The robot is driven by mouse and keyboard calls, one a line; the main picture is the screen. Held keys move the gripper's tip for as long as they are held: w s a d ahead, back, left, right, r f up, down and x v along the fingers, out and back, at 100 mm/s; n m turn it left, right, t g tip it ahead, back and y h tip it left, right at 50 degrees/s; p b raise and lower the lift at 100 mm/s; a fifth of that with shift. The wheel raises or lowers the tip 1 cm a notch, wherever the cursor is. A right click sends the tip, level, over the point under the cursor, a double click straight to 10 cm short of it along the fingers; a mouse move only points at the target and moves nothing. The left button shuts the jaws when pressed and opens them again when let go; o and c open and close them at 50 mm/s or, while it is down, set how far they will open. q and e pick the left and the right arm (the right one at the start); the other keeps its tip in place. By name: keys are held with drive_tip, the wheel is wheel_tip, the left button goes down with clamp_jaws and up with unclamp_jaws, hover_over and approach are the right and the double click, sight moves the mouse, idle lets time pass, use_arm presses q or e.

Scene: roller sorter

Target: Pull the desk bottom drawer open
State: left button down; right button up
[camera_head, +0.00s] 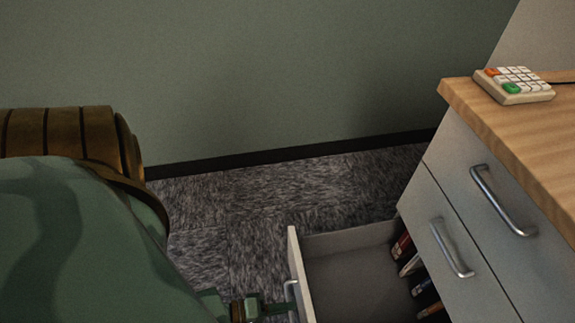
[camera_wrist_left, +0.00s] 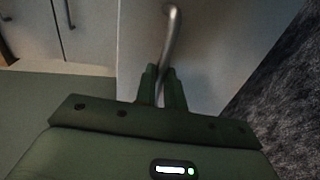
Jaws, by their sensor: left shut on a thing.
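The desk's bottom drawer (camera_head: 350,240) stands pulled out in the head view, with its white front panel (camera_head: 297,262) well away from the desk. Its inside is mostly bare, with several books (camera_head: 412,265) at the desk end. My left gripper (camera_head: 270,309) is at the drawer's outer face, at the bottom of the head view. In the left wrist view, my left gripper (camera_wrist_left: 164,85) is shut on the metal drawer handle (camera_wrist_left: 171,38), whose bar passes between the fingers. My right gripper is in neither view.
The desk (camera_head: 470,215) has two closed upper drawers with metal handles. A keypad (camera_head: 515,84) with orange and green keys lies on the wooden top. Grey carpet (camera_head: 270,195) is clear between the drawer and the green wall.

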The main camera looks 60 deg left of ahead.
use_arm(q)
drive_tip(key=shift+s, duration=0.5)
drive_tip(key=c, duration=1.5)
unclamp_jaws()
drive_tip(key=shift+w+a, duration=0.1)
